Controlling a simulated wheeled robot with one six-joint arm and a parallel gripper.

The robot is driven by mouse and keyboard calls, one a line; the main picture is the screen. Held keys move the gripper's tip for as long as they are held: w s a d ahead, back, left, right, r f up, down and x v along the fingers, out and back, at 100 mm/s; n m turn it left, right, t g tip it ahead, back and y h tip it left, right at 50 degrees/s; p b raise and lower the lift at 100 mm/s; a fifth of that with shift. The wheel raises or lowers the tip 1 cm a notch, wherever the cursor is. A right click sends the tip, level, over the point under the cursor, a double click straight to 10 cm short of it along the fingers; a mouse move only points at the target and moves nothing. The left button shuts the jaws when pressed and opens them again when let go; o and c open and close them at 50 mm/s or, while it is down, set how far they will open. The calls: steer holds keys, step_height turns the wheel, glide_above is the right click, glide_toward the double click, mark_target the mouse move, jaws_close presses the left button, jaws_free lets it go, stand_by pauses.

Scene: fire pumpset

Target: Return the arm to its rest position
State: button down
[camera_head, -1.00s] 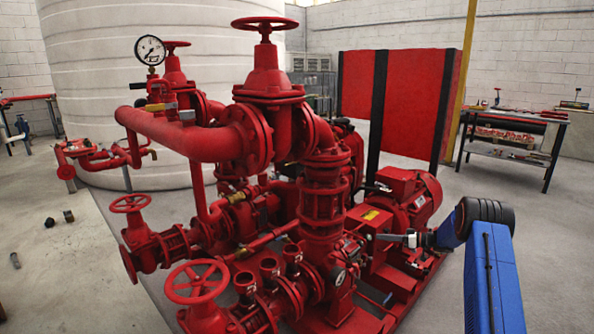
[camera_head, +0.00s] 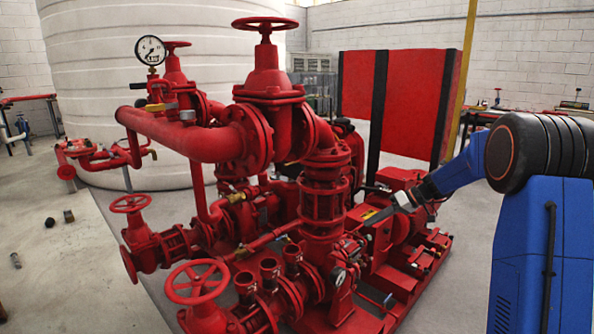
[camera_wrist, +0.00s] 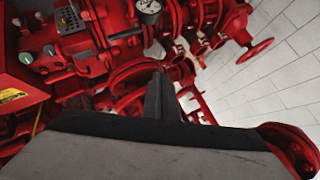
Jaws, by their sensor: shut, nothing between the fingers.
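My blue arm with a black joint comes in from the right of the head view. My gripper (camera_head: 378,214) is at its end, in front of the red motor and pump unit, small and partly lost against the red parts. In the wrist view my gripper (camera_wrist: 160,95) shows as dark fingers close together, shut with nothing between them. Behind the fingers are red pipes and flanges; I cannot tell how much gap there is between them and the fingers.
The red pumpset (camera_head: 323,200) with handwheels and a pressure gauge (camera_head: 150,50) fills the middle. A red panel (camera_head: 410,100) stands behind it, and a large white tank (camera_head: 100,90) is at the back left. Bare floor (camera_head: 70,280) lies at the left, with small loose parts.

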steer(key=s+a+r+m+h, duration=0.1)
steer(key=s+r+m+h, duration=0.2)
steer(key=s, duration=1.1)
steer(key=s+a+r+h, duration=0.2)
steer(key=s+r, duration=0.3)
steer(key=s, duration=0.9)
steer(key=s+d+f+m+t+h, duration=0.1)
steer(key=s+d+f+m+h, duration=0.1)
steer(key=s, duration=0.8)
steer(key=s+d+f+m+t+h, duration=0.1)
steer(key=s+d+f+h, duration=0.1)
steer(key=s, duration=0.9)
steer(key=shift+s+d+f+m+t+h, duration=0.3)
steer(key=shift+d+f+m+h, duration=0.15)
steer(key=shift+d, duration=0.3)
steer(key=shift+d+r, duration=0.1)
